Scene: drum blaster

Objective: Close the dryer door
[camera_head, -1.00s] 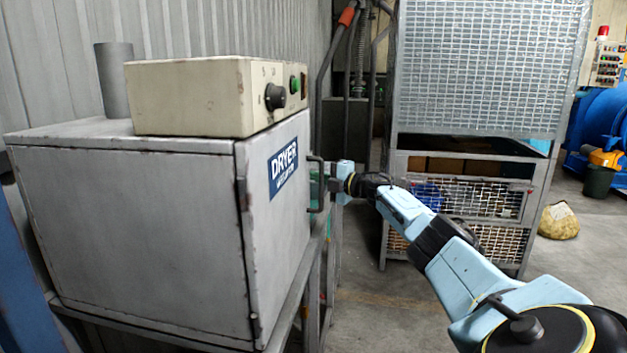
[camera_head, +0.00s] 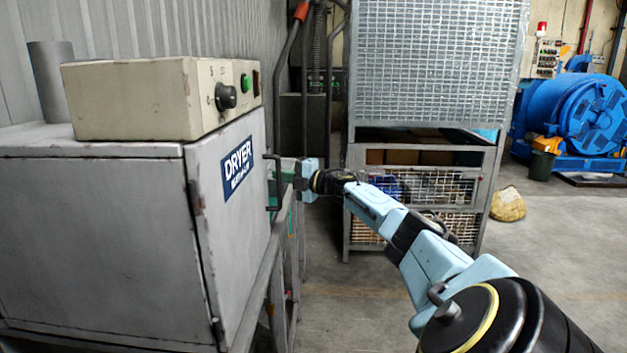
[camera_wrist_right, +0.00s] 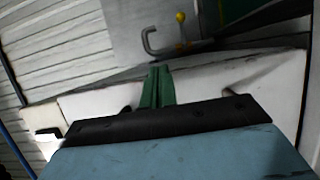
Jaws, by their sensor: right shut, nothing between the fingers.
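The grey dryer (camera_head: 100,240) stands at the left in the head view. Its door (camera_head: 235,240), with a blue DRYER label (camera_head: 238,168), looks flush or nearly flush with the front; whether a small gap is left I cannot tell. The dark door handle (camera_head: 274,185) is at the door's far edge. My right gripper (camera_head: 286,176) is shut and empty, just right of the handle; contact cannot be made out. In the right wrist view its green fingers (camera_wrist_right: 158,88) are together, pointing toward a grey panel with a hooked handle (camera_wrist_right: 160,45). My left gripper is out of view.
A beige control box (camera_head: 130,100) sits on the dryer. A metal mesh cage (camera_head: 430,70) stands behind my right arm. A blue drum machine (camera_head: 585,115) and a yellowish sack (camera_head: 508,204) are at the right.

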